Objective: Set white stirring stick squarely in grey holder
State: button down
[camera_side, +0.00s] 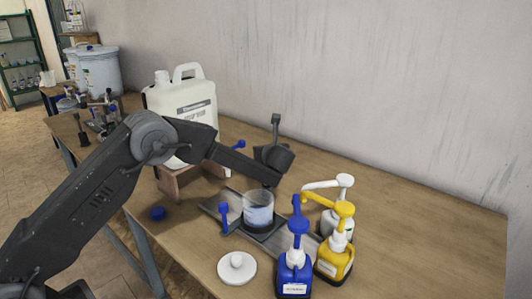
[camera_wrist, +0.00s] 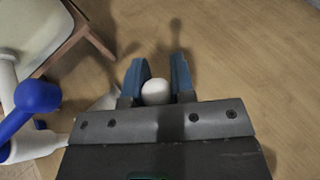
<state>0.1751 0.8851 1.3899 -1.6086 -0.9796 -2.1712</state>
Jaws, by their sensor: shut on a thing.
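My gripper (camera_wrist: 158,85) has two blue-padded fingers closed about a white round-ended thing (camera_wrist: 156,91), seen end-on, which I take to be the white stirring stick. Its length is hidden in this view. In the side view my gripper (camera_side: 271,175) is over the back of the clear beaker, and the stick cannot be made out there. I cannot pick out a grey holder for certain; a flat grey tray (camera_side: 217,207) lies under and beside the beaker.
The clear beaker (camera_side: 258,212) holds pale liquid. Blue (camera_side: 296,262), yellow (camera_side: 335,262) and white (camera_side: 343,198) pump bottles stand right of it. A large white canister (camera_side: 193,105) is behind on a wooden stand. A white knobbed lid (camera_side: 236,268) lies in front. The table's right side is clear.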

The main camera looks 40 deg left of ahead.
jog(key=shift+f, duration=0.2)
jog(key=shift+f, duration=1.6)
jog(key=c, duration=0.9)
grip_release()
jog(key=v, duration=0.7)
jog(key=shift+s+d, duration=0.15)
jog(key=shift+d, duration=0.05)
